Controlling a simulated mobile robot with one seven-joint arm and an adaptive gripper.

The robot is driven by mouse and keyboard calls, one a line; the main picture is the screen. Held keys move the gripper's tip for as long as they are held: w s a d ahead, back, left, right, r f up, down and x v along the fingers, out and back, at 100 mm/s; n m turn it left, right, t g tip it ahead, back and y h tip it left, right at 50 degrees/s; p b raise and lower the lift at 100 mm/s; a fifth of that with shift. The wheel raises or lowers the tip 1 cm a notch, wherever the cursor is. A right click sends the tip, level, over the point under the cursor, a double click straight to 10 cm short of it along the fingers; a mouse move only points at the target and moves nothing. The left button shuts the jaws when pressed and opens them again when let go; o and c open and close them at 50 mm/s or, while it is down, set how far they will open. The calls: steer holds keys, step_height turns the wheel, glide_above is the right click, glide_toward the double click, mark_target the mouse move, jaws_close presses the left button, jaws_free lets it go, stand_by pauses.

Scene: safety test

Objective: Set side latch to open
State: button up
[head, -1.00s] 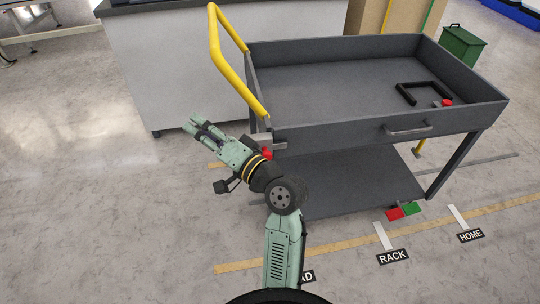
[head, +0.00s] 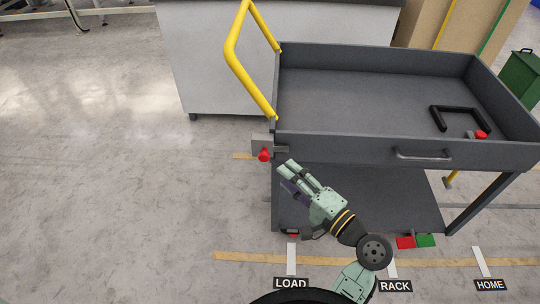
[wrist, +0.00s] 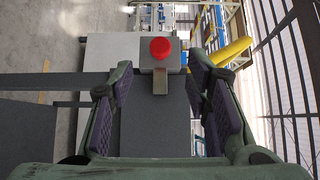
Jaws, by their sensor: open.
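The side latch is a red knob (head: 264,155) on a grey bracket (head: 262,142) at the left front corner of the grey cart (head: 345,148). In the wrist view the red knob (wrist: 160,47) shows ahead, with a short tan metal piece (wrist: 160,80) below it in the picture. My gripper (head: 288,169) is just right of and slightly below the knob in the head view. In the wrist view its two fingers (wrist: 160,72) are spread on either side of the latch in the picture. It is open and empty, apart from the knob.
The cart has a yellow handle (head: 238,57), a front drawer-style pull (head: 424,154) and a lower shelf (head: 400,205). A black frame and a second red knob (head: 481,134) are at its right. Floor to the left is clear.

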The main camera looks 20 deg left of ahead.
mark_target(266, 159)
steer(key=p+x, duration=0.1)
steer(key=x, duration=0.8)
steer(key=shift+w+a, duration=0.1)
steer(key=shift+a, duration=0.15)
jaws_close()
stand_by(0.5)
